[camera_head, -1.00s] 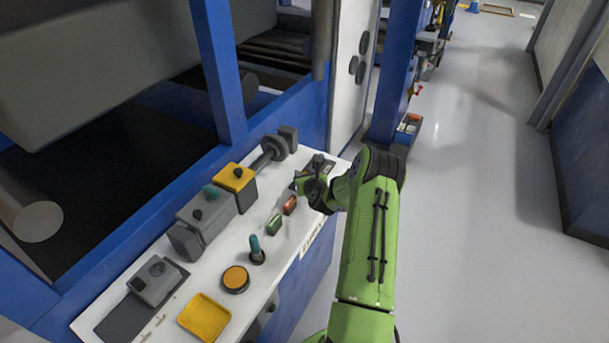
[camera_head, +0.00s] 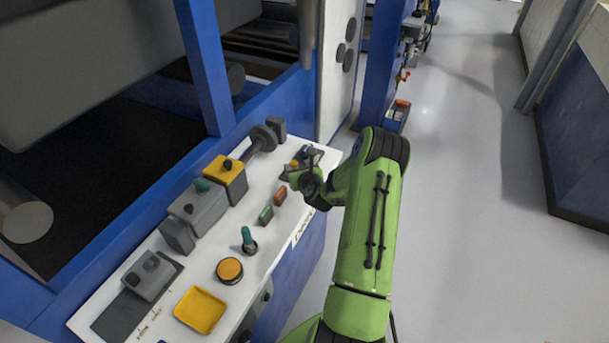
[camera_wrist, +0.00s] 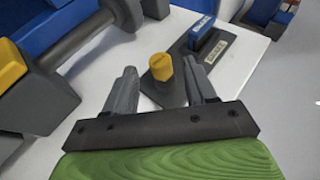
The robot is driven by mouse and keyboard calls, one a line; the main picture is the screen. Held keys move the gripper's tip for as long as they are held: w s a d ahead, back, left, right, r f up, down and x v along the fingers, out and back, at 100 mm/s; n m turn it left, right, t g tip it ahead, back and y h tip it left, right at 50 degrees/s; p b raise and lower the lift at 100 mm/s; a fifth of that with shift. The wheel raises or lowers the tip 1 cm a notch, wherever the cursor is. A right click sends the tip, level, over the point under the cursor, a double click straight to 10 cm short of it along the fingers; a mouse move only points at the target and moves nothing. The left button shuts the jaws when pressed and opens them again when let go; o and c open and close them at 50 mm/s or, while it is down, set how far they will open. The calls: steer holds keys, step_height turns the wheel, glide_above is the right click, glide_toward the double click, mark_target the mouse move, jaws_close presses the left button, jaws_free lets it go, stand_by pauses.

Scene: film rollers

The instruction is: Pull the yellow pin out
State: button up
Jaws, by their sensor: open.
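The yellow pin (camera_wrist: 160,68) stands upright on a dark grey base plate (camera_wrist: 171,98) in the wrist view. In the head view the pin (camera_head: 295,163) is a small yellow spot at the far end of the white panel. My gripper (camera_wrist: 160,72) is open and empty, with one finger to the left and one to the right of the pin in the picture. I cannot tell whether the fingertips are level with the pin. My gripper also shows in the head view (camera_head: 299,174), close beside the plate and partly hidden by my wrist.
A grey shaft with a disc (camera_head: 263,139) and a yellow-topped box (camera_head: 226,169) stand to the left. Red (camera_head: 280,195) and green (camera_head: 266,215) buttons lie nearer. Open floor lies right.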

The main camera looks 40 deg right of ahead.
steer(key=b+v, duration=0.1)
steer(key=v, duration=1)
steer(key=shift+s+a, duration=0.1)
